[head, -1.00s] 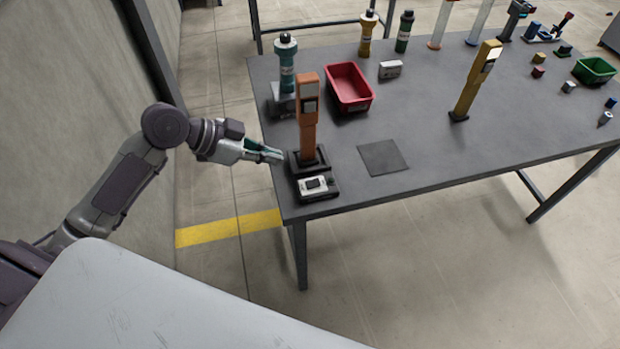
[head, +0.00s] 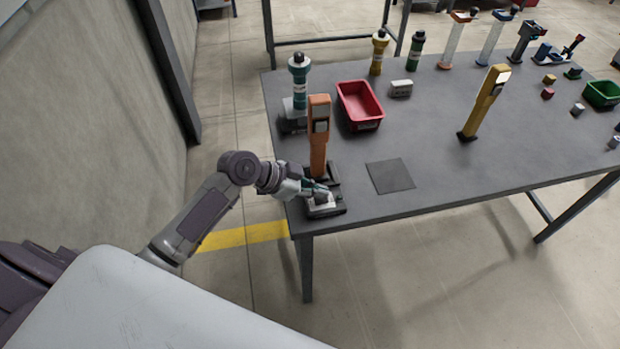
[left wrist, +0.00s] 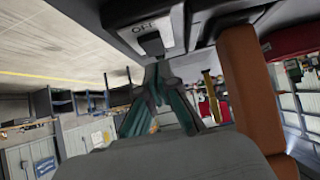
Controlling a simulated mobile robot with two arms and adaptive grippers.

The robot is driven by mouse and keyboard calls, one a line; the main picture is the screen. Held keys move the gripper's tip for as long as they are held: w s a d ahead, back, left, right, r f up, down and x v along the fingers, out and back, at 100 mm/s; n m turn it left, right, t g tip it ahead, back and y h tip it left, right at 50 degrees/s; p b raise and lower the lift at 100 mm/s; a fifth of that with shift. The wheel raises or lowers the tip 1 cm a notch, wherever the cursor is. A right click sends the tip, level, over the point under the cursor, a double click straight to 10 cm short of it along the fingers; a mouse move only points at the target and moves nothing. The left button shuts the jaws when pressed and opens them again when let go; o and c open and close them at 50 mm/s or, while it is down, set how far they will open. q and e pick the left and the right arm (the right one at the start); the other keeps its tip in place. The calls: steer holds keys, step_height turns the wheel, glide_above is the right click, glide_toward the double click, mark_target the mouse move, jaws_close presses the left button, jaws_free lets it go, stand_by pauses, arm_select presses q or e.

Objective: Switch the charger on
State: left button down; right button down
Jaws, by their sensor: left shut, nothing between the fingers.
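The charger (head: 334,211) is a dark base at the near left corner of the table, with an orange handheld device (head: 319,140) standing upright in it. On its front is a pale switch plate (head: 313,210); in the left wrist view the plate (left wrist: 166,32) carries the letters OFF beside a dark switch (left wrist: 152,44). My left gripper (head: 324,191) is shut and empty, with its teal fingertips at the switch plate and partly covering it. In the left wrist view the fingertips (left wrist: 156,72) are close to the dark switch; I cannot tell if they touch. My right gripper is out of view.
A red bin (head: 342,103), a teal bottle-shaped object (head: 298,78) and a white block (head: 401,89) stand behind the charger. A yellow device (head: 482,104) stands further right. A dark flat square (head: 390,176) lies right of the charger, with bare table around it.

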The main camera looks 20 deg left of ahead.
arm_select(q)
steer(key=shift+f, duration=0.55)
steer(key=shift+d+r+p, duration=0.1)
steer(key=shift+p, duration=0.3)
steer(key=shift+f, duration=0.2)
steer(key=shift+w, duration=0.1)
steer(key=shift+d, duration=0.2)
steer(key=shift+w+d+r, duration=0.2)
steer(key=shift+w+d, duration=0.2)
steer(key=shift+d, duration=0.05)
